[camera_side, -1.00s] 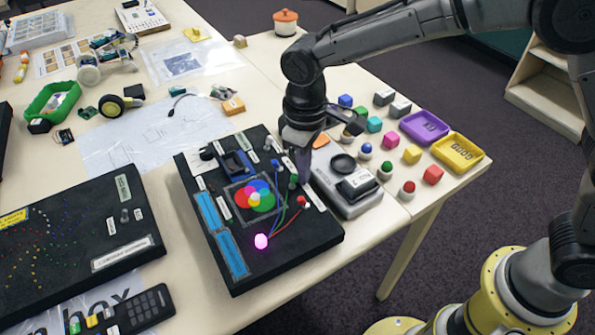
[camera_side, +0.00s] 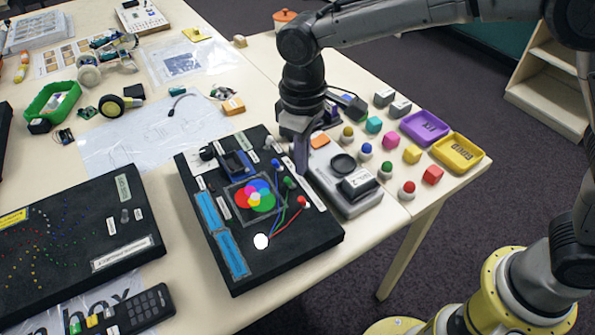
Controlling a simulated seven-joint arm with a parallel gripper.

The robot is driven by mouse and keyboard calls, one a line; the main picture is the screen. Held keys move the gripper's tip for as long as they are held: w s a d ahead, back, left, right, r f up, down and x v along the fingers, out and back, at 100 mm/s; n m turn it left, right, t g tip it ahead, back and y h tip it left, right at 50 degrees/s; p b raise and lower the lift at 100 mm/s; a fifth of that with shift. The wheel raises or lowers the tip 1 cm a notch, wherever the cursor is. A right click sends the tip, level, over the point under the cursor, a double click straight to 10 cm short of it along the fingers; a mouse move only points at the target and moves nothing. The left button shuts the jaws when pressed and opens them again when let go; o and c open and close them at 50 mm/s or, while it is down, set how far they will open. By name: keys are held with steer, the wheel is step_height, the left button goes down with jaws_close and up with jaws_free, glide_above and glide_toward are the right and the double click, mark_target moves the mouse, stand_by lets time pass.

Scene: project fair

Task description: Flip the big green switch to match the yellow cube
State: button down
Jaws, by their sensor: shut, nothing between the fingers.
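The black colour-mixing board (camera_side: 275,262) lies on the table with overlapping coloured circles at its middle. A green switch (camera_side: 289,182) stands on its right part, between a blue switch (camera_side: 275,162) and a red switch (camera_side: 304,202). Its lever is too small to read exactly. A round lamp (camera_side: 261,241) near the board's front glows white. My gripper (camera_side: 301,170) is shut and empty, pointing down just right of the green switch; I cannot tell whether it touches. The yellow cube (camera_side: 412,154) sits on the right of the table, beside the yellow tray.
A grey device with a black dial (camera_side: 345,192) stands right of the board, close to my gripper. Several coloured cubes and knobs lie beyond it, with a purple tray (camera_side: 424,127) and a yellow tray (camera_side: 458,153). Another black board (camera_side: 75,245) lies at the left.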

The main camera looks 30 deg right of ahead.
mark_target(303, 181)
steer(key=shift+d+r, duration=0.2)
steer(key=shift+r, duration=1.75)
steer(key=s+d+r+m+t, duration=0.2)
steer(key=s+d+r, duration=0.1)
steer(key=d+r, duration=0.4)
steer(key=s+d+r+m+t, duration=0.1)
steer(key=s+d+r, duration=0.2)
steer(key=d+r, duration=0.35)
steer(key=s+d+f+m+t, duration=0.1)
steer(key=s+d+m+t, duration=0.1)
steer(key=s+d, duration=0.65)
steer(key=s+d+f+m, duration=0.1)
steer(key=s+d+f, duration=0.1)
steer(key=s+f, duration=0.5)
steer(key=shift+s+f+t, duration=0.3)
steer(key=shift+s+f, duration=0.05)
steer(key=shift+f, duration=0.15)
